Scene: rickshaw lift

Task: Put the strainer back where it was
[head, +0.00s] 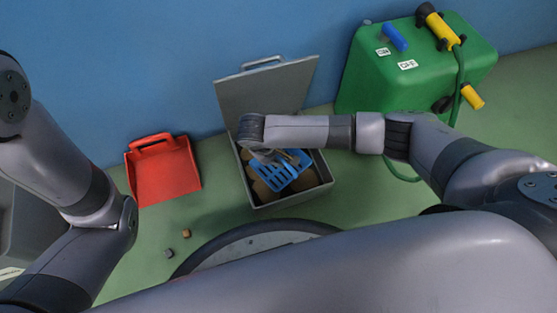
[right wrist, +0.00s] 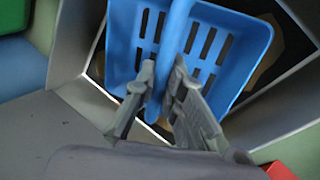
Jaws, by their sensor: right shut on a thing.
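The strainer is a blue slotted scoop (head: 283,178), seen in the head view over the open grey box (head: 291,198). It also shows large in the right wrist view (right wrist: 243,42). My right gripper (head: 272,157) is shut on its blue handle, with a finger on each side of it in the wrist view (right wrist: 164,88). The scoop lies within the box's opening, above brown contents. I cannot tell whether it touches them. The box's grey lid (head: 265,92) stands open at the back. My left arm is at the left, its gripper outside the view.
A red dustpan-like scoop (head: 165,175) lies left of the box. A green tank (head: 415,80) with a blue handle, yellow-handled parts and a hose stands at the right. Two small cubes (head: 186,233) lie on the green floor. A blue wall is behind.

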